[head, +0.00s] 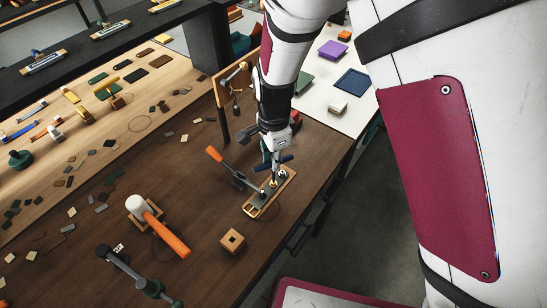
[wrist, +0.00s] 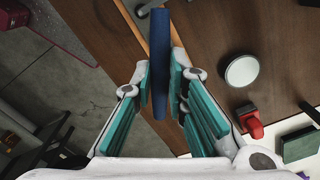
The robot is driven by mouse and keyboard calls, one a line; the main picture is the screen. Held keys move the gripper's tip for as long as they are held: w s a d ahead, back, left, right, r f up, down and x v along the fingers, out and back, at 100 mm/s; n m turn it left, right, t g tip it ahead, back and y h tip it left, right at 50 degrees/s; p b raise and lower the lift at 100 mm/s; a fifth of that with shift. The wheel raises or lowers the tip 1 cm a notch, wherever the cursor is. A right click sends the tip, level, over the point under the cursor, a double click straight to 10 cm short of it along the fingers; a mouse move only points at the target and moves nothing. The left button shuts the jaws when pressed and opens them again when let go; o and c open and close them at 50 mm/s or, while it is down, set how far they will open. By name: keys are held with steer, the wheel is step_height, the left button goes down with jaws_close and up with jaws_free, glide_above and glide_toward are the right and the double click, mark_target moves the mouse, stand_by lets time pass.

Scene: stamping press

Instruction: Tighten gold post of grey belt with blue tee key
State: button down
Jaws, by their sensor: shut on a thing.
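My gripper (head: 274,156) is shut on the blue tee key (head: 286,160) and points down over the far end of a wooden board. In the wrist view the key's blue crossbar (wrist: 160,50) lies between the teal-padded fingers. The grey belt (head: 263,195) lies along the board (head: 250,213), with a brass buckle at its near end. A gold post (head: 273,184) stands on the belt near the key. The key's lower end is close to the board's far end; whether it sits in a post cannot be told. The wrist view hides the key's tip.
A white-headed mallet (head: 167,234) and a wooden block with a hole (head: 232,241) lie nearer. A white table (head: 327,104) with trays is behind. The dark table's right edge is close to the board.

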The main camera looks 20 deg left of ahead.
steer(key=shift+m, duration=0.9)
steer(key=shift+r+p, duration=1.1)
steer(key=shift+r, duration=1.2)
